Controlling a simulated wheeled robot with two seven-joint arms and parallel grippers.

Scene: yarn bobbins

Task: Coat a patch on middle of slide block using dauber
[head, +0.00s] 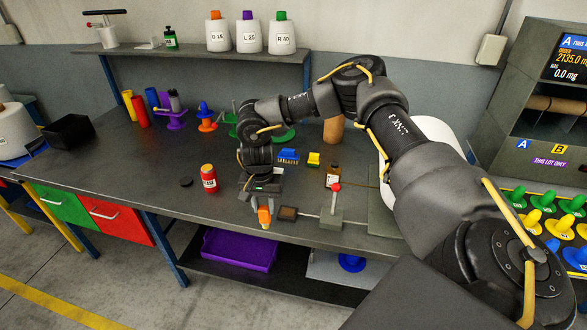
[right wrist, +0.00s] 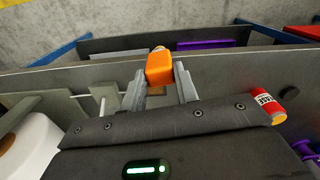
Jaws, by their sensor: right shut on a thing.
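My right gripper (head: 262,202) points down near the front edge of the bench. It is shut on an orange-handled tool, apparently the dauber (head: 265,216), which also shows between the fingers in the right wrist view (right wrist: 160,68). Its lower end is small and hard to make out. Just right of it is a small dark brown-topped block (head: 288,213), apart from it in the picture. A thin rod links that block to a grey block (head: 330,217) by a red-knobbed lever (head: 336,188). I cannot tell for sure which part is the slide block. My left gripper is not in view.
An open red grease can (head: 209,182) stands left of the gripper, with a black lid (head: 186,182) beside it. The bench's left front is clear.

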